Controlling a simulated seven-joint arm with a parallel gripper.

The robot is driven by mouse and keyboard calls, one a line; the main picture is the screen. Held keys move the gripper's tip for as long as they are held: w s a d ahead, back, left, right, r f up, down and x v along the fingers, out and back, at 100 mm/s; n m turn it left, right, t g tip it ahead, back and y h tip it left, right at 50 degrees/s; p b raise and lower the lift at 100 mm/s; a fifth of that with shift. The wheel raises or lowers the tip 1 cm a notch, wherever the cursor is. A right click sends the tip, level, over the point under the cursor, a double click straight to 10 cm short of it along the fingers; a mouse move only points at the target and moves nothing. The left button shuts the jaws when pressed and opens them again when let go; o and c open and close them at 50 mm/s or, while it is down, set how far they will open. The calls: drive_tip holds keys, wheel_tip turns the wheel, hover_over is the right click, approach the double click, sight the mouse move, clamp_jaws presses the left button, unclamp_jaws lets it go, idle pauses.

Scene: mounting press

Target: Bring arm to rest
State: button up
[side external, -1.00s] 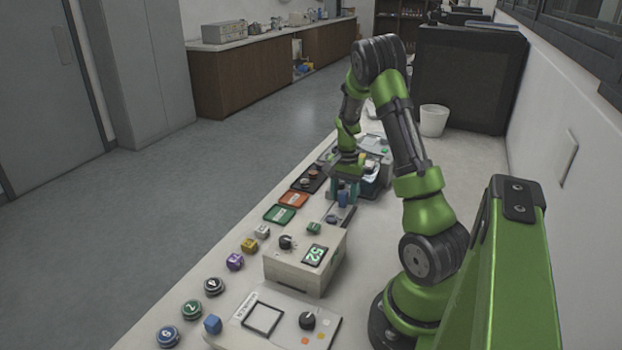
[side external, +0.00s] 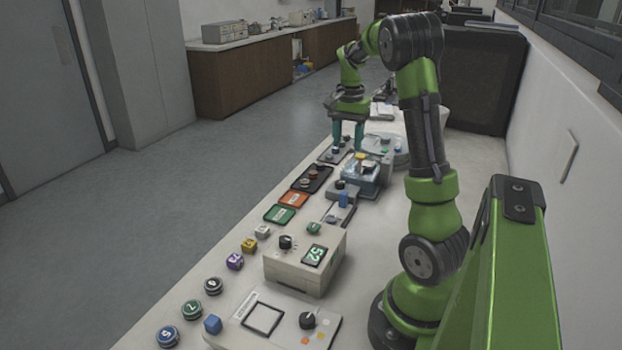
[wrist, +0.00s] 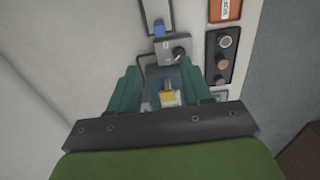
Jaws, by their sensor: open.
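My gripper (side external: 348,132) is raised above the far part of the bench, pointing down, with its two teal fingers apart and nothing between them. In the wrist view my gripper (wrist: 160,88) is also open. Beyond its fingers is the blue-grey press (wrist: 165,76) with a yellow part (wrist: 167,95). In the side view the press (side external: 362,176) stands on the bench, nearer the camera than my gripper and apart from it. A blue block (side external: 343,199) sits on a grey fixture in front of the press.
A beige box with a green display (side external: 305,262) and a panel with a knob (side external: 275,320) stand nearer. Green (side external: 279,214) and orange (side external: 293,199) trays, a dark tray with several round pieces (side external: 313,180), small cubes and numbered pucks line the left edge. The bench (side external: 405,215) is clear right of the press.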

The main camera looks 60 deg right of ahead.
drive_tip(key=w+a+r+n+t, duration=0.15)
drive_tip(key=a+n, duration=0.25)
drive_tip(key=a, duration=0.5)
drive_tip(key=w+a+n+t, duration=0.2)
drive_tip(key=a+n, duration=0.1)
drive_tip(key=a, duration=0.6)
drive_tip(key=s+a+r+n+t+y, duration=0.1)
drive_tip(key=s+a+n+t, duration=0.1)
drive_tip(key=a, duration=0.6)
drive_tip(key=s+a+r+n+t+y, duration=0.1)
drive_tip(key=s+a+n, duration=0.3)
drive_tip(key=a, duration=0.5)
drive_tip(key=shift+a+r+n+t, duration=0.15)
drive_tip(key=shift+r+n+t, duration=0.2)
drive_tip(key=shift+r+n, duration=0.25)
